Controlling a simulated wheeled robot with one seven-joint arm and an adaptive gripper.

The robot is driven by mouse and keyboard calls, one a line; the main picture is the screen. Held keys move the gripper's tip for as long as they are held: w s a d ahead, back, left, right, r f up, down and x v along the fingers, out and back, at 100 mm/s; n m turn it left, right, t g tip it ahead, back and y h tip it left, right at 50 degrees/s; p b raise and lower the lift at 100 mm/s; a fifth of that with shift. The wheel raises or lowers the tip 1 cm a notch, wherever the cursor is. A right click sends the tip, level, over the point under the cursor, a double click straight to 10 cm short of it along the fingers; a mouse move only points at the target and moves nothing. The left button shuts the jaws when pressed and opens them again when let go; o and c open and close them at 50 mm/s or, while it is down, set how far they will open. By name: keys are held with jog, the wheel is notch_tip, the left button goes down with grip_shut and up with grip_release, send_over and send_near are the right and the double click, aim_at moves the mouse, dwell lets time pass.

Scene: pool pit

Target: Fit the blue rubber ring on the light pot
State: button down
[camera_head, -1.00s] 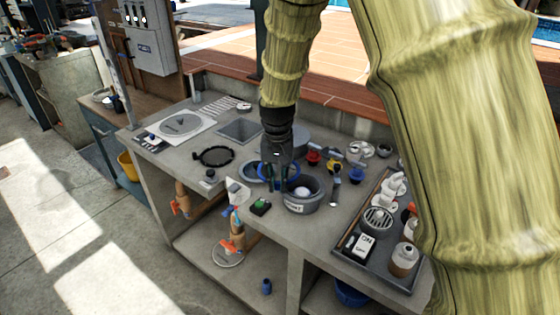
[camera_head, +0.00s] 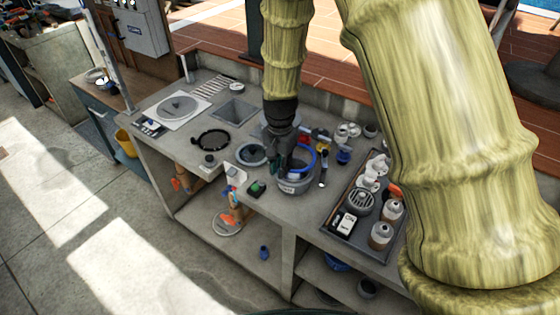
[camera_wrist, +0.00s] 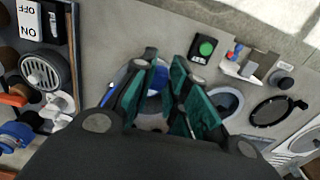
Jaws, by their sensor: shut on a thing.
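The light pot (camera_head: 296,186) is a round grey housing with a white label, standing on the counter near its front edge. The blue rubber ring (camera_head: 311,157) shows as a tilted blue arc over the pot's opening. My gripper (camera_head: 283,166) is above the left part of the pot, shut on the ring. The fingers hide much of the ring and the pot's inside. I cannot tell whether the ring touches the pot's rim.
A green-button box (camera_head: 256,188) stands left of the pot. A grey round ring (camera_head: 252,154) and a black ring (camera_head: 212,140) lie farther left. A tray (camera_head: 339,233) with bottles, a grate and a switch box is at the right. The counter's front edge is close.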

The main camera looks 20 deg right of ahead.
jog(key=shift+f+b, duration=1.55)
jog(key=shift+f, duration=0.35)
jog(key=shift+a+f+p, duration=0.1)
jog(key=shift+a+p, duration=0.05)
jog(key=shift+p, duration=0.25)
jog(key=shift+s+f, duration=0.1)
jog(key=shift+f, duration=0.75)
dwell(1.4)
jog(key=c, duration=1.2)
grip_release()
jog(key=shift+o, duration=0.2)
jog(key=shift+r, duration=0.1)
jog(key=shift+r+p, duration=2)
jog(key=shift+r, duration=0.45)
